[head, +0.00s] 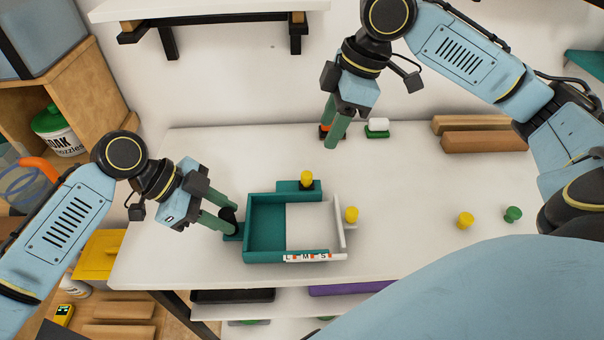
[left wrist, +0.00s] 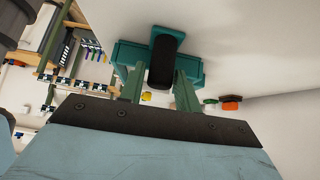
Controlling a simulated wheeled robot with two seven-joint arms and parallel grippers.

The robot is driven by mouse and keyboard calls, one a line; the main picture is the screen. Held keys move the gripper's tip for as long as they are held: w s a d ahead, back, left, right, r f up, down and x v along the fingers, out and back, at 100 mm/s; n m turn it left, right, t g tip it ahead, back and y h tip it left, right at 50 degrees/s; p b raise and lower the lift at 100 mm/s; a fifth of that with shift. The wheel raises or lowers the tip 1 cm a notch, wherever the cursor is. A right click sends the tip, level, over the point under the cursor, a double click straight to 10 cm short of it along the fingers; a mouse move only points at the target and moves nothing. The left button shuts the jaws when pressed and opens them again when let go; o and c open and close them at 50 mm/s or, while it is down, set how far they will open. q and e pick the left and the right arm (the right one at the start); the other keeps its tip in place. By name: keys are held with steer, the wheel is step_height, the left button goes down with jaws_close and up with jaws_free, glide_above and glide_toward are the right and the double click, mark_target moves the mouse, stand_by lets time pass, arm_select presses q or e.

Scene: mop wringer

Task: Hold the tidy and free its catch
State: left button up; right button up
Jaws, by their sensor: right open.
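The tidy is a teal tray (head: 266,225) with a white section (head: 313,228) at its right and a lettered strip (head: 307,257) along its front. It lies on the white table. A black handle (head: 229,216) stands at its left end and also shows in the left wrist view (left wrist: 161,62). My left gripper (head: 231,218) has its fingers on either side of this handle and looks shut on it. A yellow knob (head: 351,215) is at the right side; which part is the catch I cannot tell. My right gripper (head: 336,128) is open and empty, raised at the back.
A yellow knob (head: 307,178) stands on a teal block behind the tidy. Loose yellow (head: 465,220) and green (head: 513,214) knobs lie right. A green-and-white block (head: 377,128) and wooden bars (head: 472,134) are at the back. The table between tidy and loose knobs is clear.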

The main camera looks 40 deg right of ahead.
arm_select(q)
steer(key=o, duration=0.3)
steer(key=shift+o, duration=0.2)
steer(key=shift+r, duration=0.1)
steer(key=v, duration=1.2)
